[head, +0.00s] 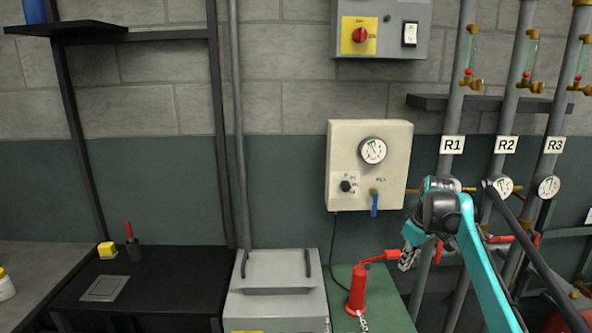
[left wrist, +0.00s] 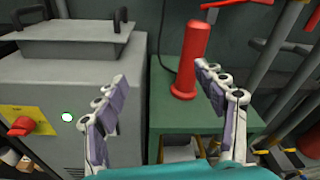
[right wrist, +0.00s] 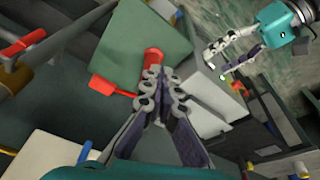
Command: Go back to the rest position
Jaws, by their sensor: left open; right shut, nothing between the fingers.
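My left gripper (head: 345,324) barely shows at the bottom edge of the head view. In the left wrist view it (left wrist: 162,75) is open and empty, with the red pump (left wrist: 198,60) beyond its fingers. It also shows in the right wrist view (right wrist: 224,58). My right gripper (head: 406,260) is beside the red pump's handle in the head view. In the right wrist view its fingers (right wrist: 163,75) are together with nothing between them, and the red pump (right wrist: 152,58) shows just past the tips. I cannot tell whether they touch it.
The red pump stands on a green bench (head: 396,310) beside a grey lidded cabinet (head: 275,295). A cream gauge box (head: 340,140) hangs behind. Pipes labelled R1 (head: 451,146), R2 (head: 506,146) and R3 (head: 554,146) stand at the right. A black table (head: 180,280) is at the left.

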